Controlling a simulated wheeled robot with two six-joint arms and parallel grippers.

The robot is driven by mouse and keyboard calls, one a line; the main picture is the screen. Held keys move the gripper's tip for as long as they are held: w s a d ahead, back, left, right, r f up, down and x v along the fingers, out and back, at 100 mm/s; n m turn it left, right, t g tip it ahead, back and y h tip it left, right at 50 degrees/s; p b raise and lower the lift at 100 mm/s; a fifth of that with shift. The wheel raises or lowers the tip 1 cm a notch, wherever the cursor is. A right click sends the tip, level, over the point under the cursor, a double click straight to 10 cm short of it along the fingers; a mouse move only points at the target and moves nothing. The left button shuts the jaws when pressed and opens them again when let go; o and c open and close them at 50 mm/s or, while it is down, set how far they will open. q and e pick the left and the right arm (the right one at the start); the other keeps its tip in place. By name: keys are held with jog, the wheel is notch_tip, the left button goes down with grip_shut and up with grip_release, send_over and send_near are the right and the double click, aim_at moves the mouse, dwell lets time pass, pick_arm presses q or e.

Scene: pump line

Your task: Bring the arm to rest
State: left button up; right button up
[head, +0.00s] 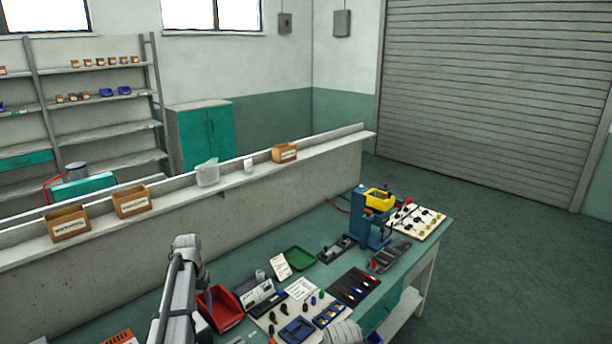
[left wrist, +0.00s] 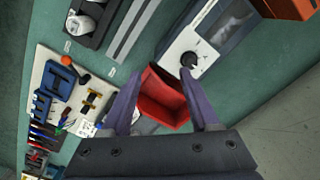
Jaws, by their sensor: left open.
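My left arm (head: 180,285) rises from the bottom of the head view, bent at its top, over the left part of the bench. A red bin (head: 225,309) also stands just right of the arm in the head view. My right gripper is not in view.
The green bench (head: 225,269) carries a green tray (head: 299,259), a dark tool mat (head: 354,287), a blue press (head: 370,230) and a white parts board (head: 415,221). A low wall with a ledge (head: 230,190) runs behind it. Open floor (head: 500,240) lies to the right.

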pick_arm(q)
jog(key=s+d+m, duration=0.2)
jog(key=s+d, duration=1.1)
jog(key=d, duration=0.2)
jog(key=s+d+m+y, duration=0.1)
jog(key=s+d+m, duration=0.1)
jog(key=s+d, duration=1.1)
jog(key=d, duration=0.3)
jog(key=shift+d, duration=0.3)
